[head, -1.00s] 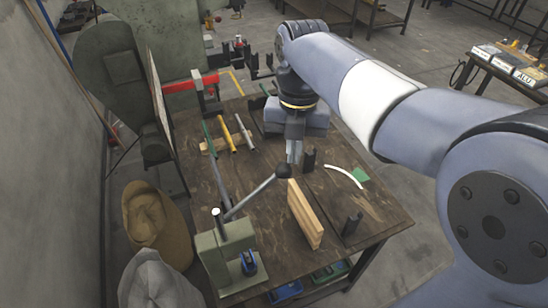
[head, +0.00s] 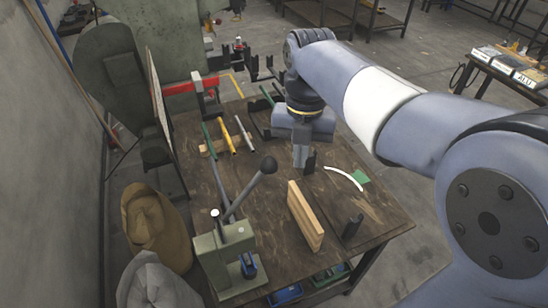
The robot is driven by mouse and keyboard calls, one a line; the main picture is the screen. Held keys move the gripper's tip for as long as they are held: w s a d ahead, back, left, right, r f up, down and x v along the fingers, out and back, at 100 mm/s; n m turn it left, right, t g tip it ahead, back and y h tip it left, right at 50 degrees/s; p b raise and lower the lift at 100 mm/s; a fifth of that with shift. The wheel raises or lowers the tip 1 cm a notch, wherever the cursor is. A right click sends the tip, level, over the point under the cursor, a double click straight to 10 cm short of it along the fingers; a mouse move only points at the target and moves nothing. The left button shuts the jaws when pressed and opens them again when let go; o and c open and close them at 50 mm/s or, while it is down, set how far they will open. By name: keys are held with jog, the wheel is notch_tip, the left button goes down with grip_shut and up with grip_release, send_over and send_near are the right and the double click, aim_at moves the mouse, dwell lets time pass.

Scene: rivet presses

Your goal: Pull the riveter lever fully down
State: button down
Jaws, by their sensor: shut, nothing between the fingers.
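The riveter (head: 224,262) is a grey-green press at the near left corner of the wooden table.
Wooden boards (head: 305,215) stand on edge right of the lever. Several tools (head: 228,135) lie at the table's back left. Sacks (head: 155,225) stand on the floor at left.

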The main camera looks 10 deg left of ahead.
jog(key=shift+d, duration=0.1)
jog(key=shift+w+d+f, duration=0.4)
jog(key=shift+d+f, duration=0.1)
jog(key=shift+d, duration=0.05)
jog(key=shift+d, duration=0.1)
jog(key=shift+w+d+f+b, duration=0.3)
jog(key=shift+w+d+f, duration=0.1)
jog(key=shift+d+f, duration=0.15)
jog(key=shift+w+d+f, duration=0.4)
jog(key=shift+d+f, duration=0.05)
jog(key=shift+d, duration=0.15)
jog(key=shift+w+d+f+b, duration=0.35)
jog(key=shift+d+f, duration=0.2)
jog(key=shift+d, duration=0.1)
